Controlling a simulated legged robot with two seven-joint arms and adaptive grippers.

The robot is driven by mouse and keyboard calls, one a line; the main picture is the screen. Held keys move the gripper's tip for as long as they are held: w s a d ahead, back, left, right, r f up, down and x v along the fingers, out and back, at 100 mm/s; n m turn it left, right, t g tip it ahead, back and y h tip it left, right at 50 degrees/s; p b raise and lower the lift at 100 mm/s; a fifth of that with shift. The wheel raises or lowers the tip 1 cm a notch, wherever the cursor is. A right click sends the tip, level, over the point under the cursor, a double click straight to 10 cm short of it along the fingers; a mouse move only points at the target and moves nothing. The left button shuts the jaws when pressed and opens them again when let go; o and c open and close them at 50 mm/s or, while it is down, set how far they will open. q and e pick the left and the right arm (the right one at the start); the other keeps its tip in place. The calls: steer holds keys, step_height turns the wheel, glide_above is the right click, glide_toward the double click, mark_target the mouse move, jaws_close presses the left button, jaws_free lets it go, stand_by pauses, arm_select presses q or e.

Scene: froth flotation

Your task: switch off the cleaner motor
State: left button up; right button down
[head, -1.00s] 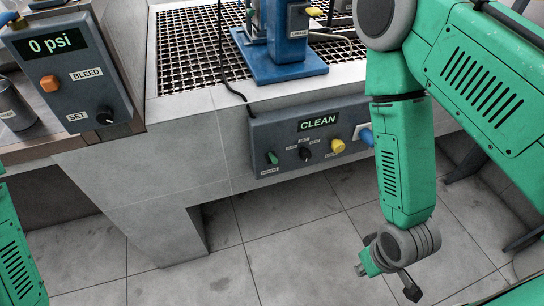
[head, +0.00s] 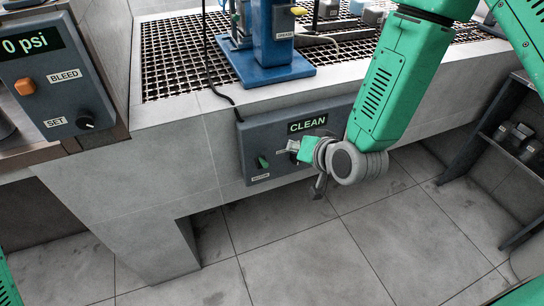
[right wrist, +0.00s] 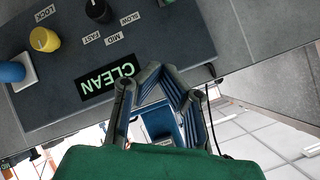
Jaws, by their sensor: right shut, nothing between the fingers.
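The grey control panel (head: 253,145) with a lit CLEAN display (head: 307,124) is on the front of the light stone bench. A green switch (head: 263,162) is at its lower left, tilted. My right gripper (head: 293,147) is shut and empty in front of the panel, just below the display, and covers the panel's middle and right. In the right wrist view the panel appears upside down, with a black knob (right wrist: 98,10) marked SLOW, MID and FAST, and a yellow knob (right wrist: 44,39) marked LOCK. The gripper (right wrist: 172,80) appears beside the display; contact cannot be told. My left gripper is out of view.
A blue plug-like part (right wrist: 12,72) sits on a white plate beside the yellow knob. A second panel (head: 60,85) reading 0 psi stands at the left. A blue machine base (head: 270,68) stands on the grating above. A dark shelf (head: 500,150) is at the right. The floor below is clear.

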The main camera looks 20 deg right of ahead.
mark_target(269, 143)
steer(key=b+x, duration=0.1)
steer(key=x, duration=0.9)
steer(key=shift+w+a+f, duration=0.1)
steer(key=shift+f, duration=0.1)
steer(key=shift+s+a+f, duration=0.3)
steer(key=shift+a+f, duration=0.05)
steer(key=shift+f, duration=0.15)
steer(key=shift+s+a+f, duration=0.25)
steer(key=shift+a+f, duration=0.15)
steer(key=shift+f, duration=0.1)
steer(key=shift+s+a+f, duration=0.25)
steer(key=shift+a+f, duration=0.1)
steer(key=shift+f, duration=0.05)
steer(key=shift+b, duration=0.3)
